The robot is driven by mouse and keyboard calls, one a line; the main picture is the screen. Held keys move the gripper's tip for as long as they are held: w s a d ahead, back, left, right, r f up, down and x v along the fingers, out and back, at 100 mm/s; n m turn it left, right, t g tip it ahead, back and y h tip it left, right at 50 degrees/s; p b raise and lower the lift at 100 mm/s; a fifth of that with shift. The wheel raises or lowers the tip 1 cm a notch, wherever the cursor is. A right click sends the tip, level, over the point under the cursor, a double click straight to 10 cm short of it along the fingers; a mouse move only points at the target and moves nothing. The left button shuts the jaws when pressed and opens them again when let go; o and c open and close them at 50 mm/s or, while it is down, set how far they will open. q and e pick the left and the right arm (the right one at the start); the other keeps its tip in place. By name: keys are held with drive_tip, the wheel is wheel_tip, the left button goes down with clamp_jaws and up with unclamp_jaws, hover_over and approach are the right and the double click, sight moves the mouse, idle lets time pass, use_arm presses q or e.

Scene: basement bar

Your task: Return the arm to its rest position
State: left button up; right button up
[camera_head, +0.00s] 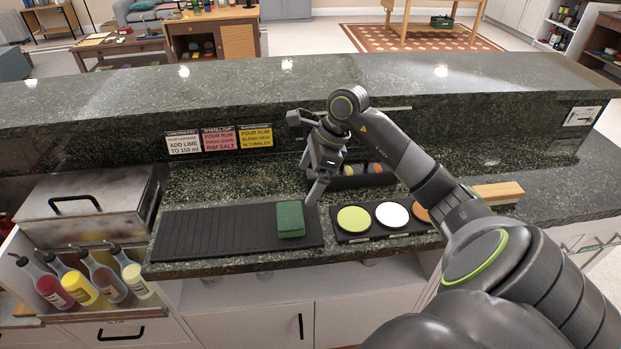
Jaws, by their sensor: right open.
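My right arm comes in from the lower right and bends down over the counter. My right gripper (316,190) is open and empty. Its fingertips point down just right of a green sponge-like block (290,219), seemingly apart from it, though the exact height is hard to tell. The block lies on the right end of a black ribbed mat (222,232). My left gripper is not in view.
A black tray with coloured round dishes (354,219) lies right of the mat. A dark caddy (365,180) stands behind my gripper. A steel lidded bin (85,205) and several bottles (80,286) are at left. A raised stone ledge (240,90) runs behind.

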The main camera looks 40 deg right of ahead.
drive_tip(key=shift+d+r, duration=0.1)
drive_tip(key=shift+r, duration=0.15)
idle(0.4)
